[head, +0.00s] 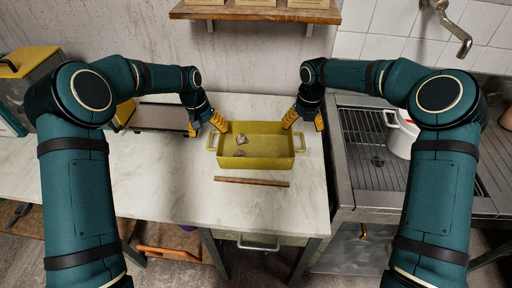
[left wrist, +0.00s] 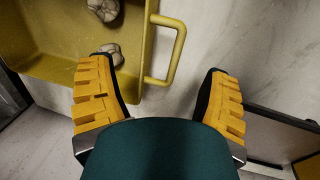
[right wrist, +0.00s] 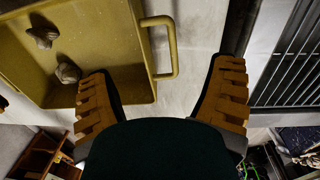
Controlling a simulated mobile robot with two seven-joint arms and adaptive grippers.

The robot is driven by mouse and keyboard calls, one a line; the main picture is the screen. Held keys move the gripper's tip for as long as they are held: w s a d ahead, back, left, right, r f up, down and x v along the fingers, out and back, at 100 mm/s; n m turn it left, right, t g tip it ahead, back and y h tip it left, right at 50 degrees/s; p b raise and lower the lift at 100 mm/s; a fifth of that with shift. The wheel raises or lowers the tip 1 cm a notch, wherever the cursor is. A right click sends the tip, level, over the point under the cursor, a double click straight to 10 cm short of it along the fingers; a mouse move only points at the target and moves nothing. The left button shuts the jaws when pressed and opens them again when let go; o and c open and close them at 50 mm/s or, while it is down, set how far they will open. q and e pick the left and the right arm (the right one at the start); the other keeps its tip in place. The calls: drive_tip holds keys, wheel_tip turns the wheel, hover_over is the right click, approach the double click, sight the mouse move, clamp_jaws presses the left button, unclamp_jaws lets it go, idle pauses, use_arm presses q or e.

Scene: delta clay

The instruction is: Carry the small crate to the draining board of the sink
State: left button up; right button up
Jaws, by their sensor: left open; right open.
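The small yellow crate (head: 262,160) stands on the pale worktop, with a loop handle at each end and a couple of grey lumps (head: 241,139) inside. My left gripper (head: 206,131) is open at its left end; the left wrist view shows the left handle (left wrist: 168,50) between the spread fingers (left wrist: 160,98), not gripped. My right gripper (head: 304,124) is open at its right end; the right wrist view shows the right handle (right wrist: 166,47) between its fingers (right wrist: 165,95), also not gripped. The sink's ribbed draining board (head: 372,135) lies to the right of the worktop.
A white pot (head: 400,136) with red on it stands on the right part of the draining board. A wooden strip (head: 251,181) lies in front of the crate. A shelf (head: 255,13) hangs above. The draining board's left part is clear.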

use_arm(q)
drive_tip(key=f, duration=0.3)
drive_tip(key=d+f, duration=0.1)
drive_tip(key=f, duration=0.2)
drive_tip(key=shift+d+f, duration=0.15)
drive_tip(key=shift+f, duration=0.2)
use_arm(e)
drive_tip(key=f, duration=0.7)
drive_tip(key=shift+a, duration=0.2)
drive_tip(key=shift+r, duration=0.1)
use_arm(q)
clamp_jaws()
use_arm(e)
drive_tip(key=c, duration=1.4)
